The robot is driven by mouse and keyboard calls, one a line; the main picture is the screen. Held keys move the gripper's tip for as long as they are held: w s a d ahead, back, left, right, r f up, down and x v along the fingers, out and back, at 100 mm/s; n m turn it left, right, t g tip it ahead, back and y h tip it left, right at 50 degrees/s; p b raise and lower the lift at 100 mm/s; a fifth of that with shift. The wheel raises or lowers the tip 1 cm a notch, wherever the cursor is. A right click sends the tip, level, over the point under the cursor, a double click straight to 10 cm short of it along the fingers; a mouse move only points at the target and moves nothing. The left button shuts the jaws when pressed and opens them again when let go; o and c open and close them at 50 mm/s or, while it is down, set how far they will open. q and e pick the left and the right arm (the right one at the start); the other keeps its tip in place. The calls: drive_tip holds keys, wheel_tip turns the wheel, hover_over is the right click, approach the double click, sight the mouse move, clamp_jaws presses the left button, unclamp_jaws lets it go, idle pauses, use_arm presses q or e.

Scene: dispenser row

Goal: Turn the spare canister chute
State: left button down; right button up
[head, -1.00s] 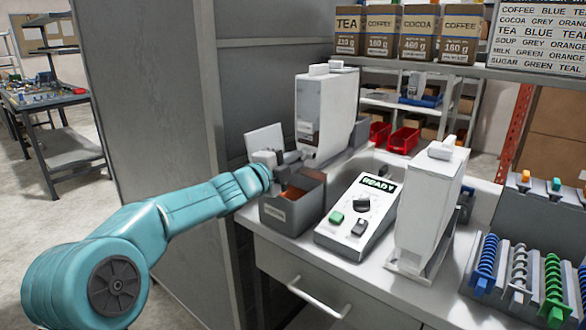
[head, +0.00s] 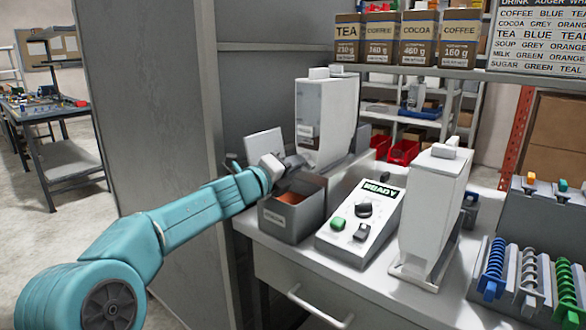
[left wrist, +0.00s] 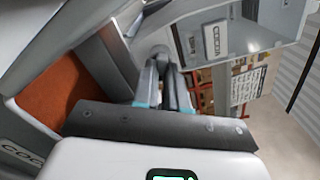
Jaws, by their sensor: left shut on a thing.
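Two pale canisters stand on the counter. The back one (head: 325,115) stands behind a grey bin with brown contents (head: 284,221); the front one (head: 428,205) stands to the right. Neither is marked as spare in these views. My left gripper (head: 292,164) is at the lower left of the back canister, above the bin. Its fingers (left wrist: 165,90) are shut on a small part at the canister's base, apparently its chute, mostly hidden by the fingers. The back canister's COCOA label (left wrist: 215,39) shows in the left wrist view. My right gripper is not in view.
A control box reading READY (head: 360,222) stands between the bin and the front canister. A rack of coloured augers (head: 520,275) is at the right. A grey cabinet side (head: 150,120) stands close left of my arm. Cartons (head: 400,38) line the shelf above.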

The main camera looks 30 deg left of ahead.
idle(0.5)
use_arm(q)
drive_tip(key=c, duration=1.2)
unclamp_jaws()
drive_tip(key=shift+o, duration=0.2)
drive_tip(key=shift+s, duration=0.1)
drive_tip(key=s+a+b, duration=0.1)
drive_tip(key=s, duration=1.5)
drive_tip(key=shift+a, duration=0.15)
drive_tip(key=shift+s, duration=0.1)
